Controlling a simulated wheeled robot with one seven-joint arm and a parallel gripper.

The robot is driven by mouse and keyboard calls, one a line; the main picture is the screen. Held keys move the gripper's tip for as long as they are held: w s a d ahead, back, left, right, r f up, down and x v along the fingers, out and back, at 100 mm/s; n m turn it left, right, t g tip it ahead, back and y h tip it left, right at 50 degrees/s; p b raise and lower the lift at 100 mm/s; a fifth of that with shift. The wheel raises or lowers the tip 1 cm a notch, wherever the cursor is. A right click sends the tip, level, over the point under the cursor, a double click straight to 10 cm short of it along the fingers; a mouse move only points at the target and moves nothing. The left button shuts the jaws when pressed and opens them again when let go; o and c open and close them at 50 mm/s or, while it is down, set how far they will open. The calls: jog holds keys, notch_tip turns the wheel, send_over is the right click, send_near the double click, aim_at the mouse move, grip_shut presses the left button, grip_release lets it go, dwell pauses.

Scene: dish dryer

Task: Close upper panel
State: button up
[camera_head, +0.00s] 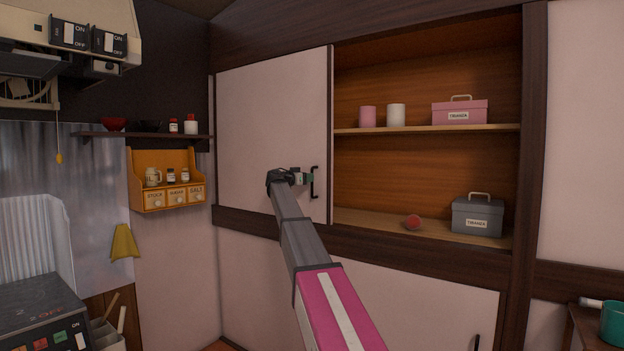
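The upper panel (270,115) is a pale sliding door with a dark frame edge. It covers the left part of the upper cupboard, and the right part stands open. A black vertical handle (315,182) sits near the panel's right edge. My gripper (305,178) is at the handle's left side, at about its mid-height. The fingertips are small and close to the handle. I cannot tell whether they touch it or are shut on it. My arm reaches up from the bottom of the view and hides part of the lower panel (420,300).
A wall shelf (140,135) and an orange spice rack (167,180) are at left. A teal pot (613,322) is at lower right.

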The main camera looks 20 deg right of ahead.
jog(key=shift+x, duration=1.85)
grip_shut()
jog(key=s+d, duration=2.3)
jog(key=s, duration=0.4)
jog(key=s+d, duration=2.3)
jog(key=s, duration=0.5)
jog(key=shift+s, duration=0.2)
jog(key=shift+d, duration=0.15)
grip_release()
jog(key=shift+s, duration=0.15)
